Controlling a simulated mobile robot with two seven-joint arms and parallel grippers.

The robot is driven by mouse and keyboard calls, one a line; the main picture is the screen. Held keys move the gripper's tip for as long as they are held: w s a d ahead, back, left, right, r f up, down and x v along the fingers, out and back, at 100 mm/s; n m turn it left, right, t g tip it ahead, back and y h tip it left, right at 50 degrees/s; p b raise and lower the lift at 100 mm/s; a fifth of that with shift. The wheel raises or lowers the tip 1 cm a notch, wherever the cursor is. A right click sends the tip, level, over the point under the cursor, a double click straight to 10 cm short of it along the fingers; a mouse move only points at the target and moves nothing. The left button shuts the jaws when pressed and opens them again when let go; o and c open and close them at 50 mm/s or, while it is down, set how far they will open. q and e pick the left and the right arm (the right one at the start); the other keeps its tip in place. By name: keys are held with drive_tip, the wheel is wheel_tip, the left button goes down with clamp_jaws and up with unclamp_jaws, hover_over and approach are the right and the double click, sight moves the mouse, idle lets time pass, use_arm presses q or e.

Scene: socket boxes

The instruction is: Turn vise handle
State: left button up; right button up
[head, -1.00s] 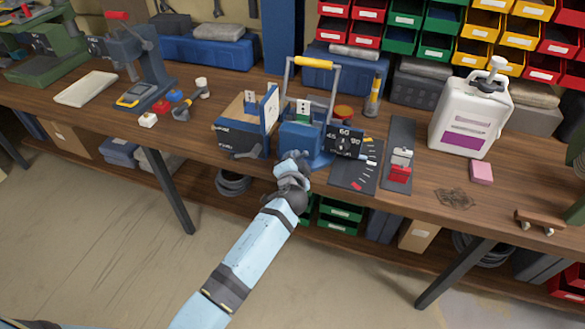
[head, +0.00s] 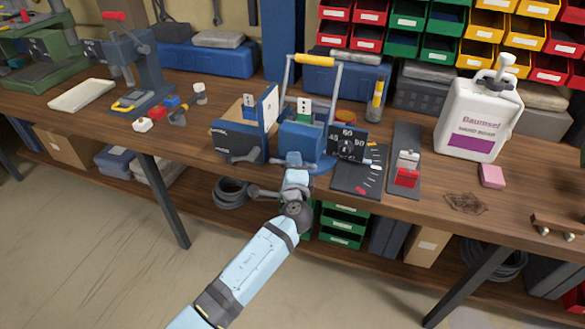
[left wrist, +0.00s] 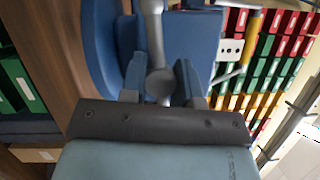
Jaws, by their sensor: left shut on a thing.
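The blue vise (head: 303,138) stands at the front edge of the workbench, and its blue body also shows in the left wrist view (left wrist: 200,45). The vise handle is a grey rod with a rounded end (left wrist: 161,80). My left gripper (head: 293,161) reaches the front of the vise from below. In the left wrist view its two blue fingers (left wrist: 160,78) are shut on the handle's rounded end, one on each side. In the head view the gripper hides most of the handle. My right gripper is not in view.
A white jug (head: 478,115) stands further right. Floor is free before the workbench (head: 450,215).

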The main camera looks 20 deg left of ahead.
use_arm(q)
drive_tip(key=shift+d+f+m, duration=0.1)
drive_tip(key=shift+f+m, duration=0.15)
drive_tip(key=shift+m, duration=0.15)
idle(0.3)
drive_tip(key=o, duration=0.9)
drive_tip(key=shift+r, duration=0.15)
